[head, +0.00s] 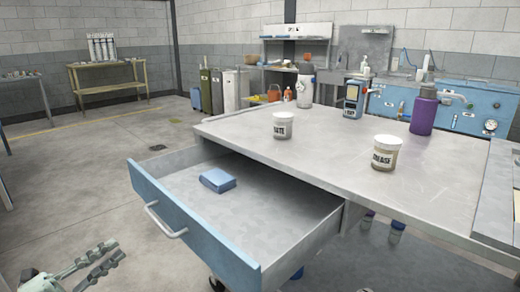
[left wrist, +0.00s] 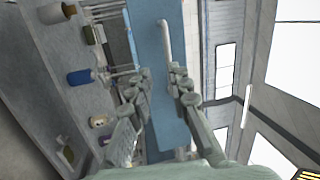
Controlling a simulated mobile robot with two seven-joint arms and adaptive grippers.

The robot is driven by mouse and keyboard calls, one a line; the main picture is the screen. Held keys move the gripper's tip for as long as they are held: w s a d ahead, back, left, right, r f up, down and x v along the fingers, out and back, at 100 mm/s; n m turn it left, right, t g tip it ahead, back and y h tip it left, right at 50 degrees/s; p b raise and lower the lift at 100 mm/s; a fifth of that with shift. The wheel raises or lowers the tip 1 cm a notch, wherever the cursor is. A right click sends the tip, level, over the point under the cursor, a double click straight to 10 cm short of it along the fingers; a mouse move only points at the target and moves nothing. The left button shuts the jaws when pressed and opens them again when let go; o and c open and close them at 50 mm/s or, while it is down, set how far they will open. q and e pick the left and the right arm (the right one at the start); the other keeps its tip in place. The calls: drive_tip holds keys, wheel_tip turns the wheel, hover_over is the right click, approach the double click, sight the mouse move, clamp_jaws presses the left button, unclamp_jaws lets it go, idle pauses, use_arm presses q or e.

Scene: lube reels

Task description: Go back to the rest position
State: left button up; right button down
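My left gripper (head: 114,251) is at the lower left of the head view, in front of the open drawer and apart from its handle (head: 166,221). In the left wrist view its two fingers (left wrist: 154,80) are spread with nothing between them. The blue drawer front (left wrist: 148,28) and its pale handle (left wrist: 163,45) show beyond the fingertips. The drawer (head: 193,234) is pulled out from the grey workbench (head: 330,150), and a blue block (head: 217,181) lies inside it. My right gripper is not in view.
On the bench stand a jar (head: 283,126), a grease jar (head: 385,153), a purple bottle (head: 424,110), a pale bottle (head: 305,88) and a blue handheld device (head: 352,100). A wooden table (head: 107,75) is far back left. The floor (head: 70,170) left of the drawer is clear.

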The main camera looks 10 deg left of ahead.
use_arm(q)
drive_tip(key=w+a+f+n+y, duration=0.2)
drive_tip(key=a+f+n+y, duration=0.2)
drive_tip(key=f+n+y, duration=0.8)
drive_tip(key=s+d+f+n+g+y, duration=0.1)
drive_tip(key=s+f+n+g, duration=0.15)
drive_tip(key=f, duration=0.35)
drive_tip(key=s+f+n+g, duration=0.1)
drive_tip(key=f+n+g, duration=0.2)
drive_tip(key=f, duration=0.3)
drive_tip(key=s+d+f+n+g+h, duration=0.1)
drive_tip(key=s+d+f+n+g, duration=0.3)
drive_tip(key=s+d+f+g, duration=0.4)
drive_tip(key=s+d+f, duration=0.4)
drive_tip(key=s+d, duration=0.1)
drive_tip(key=s, duration=0.1)
drive_tip(key=shift+s, duration=0.3)
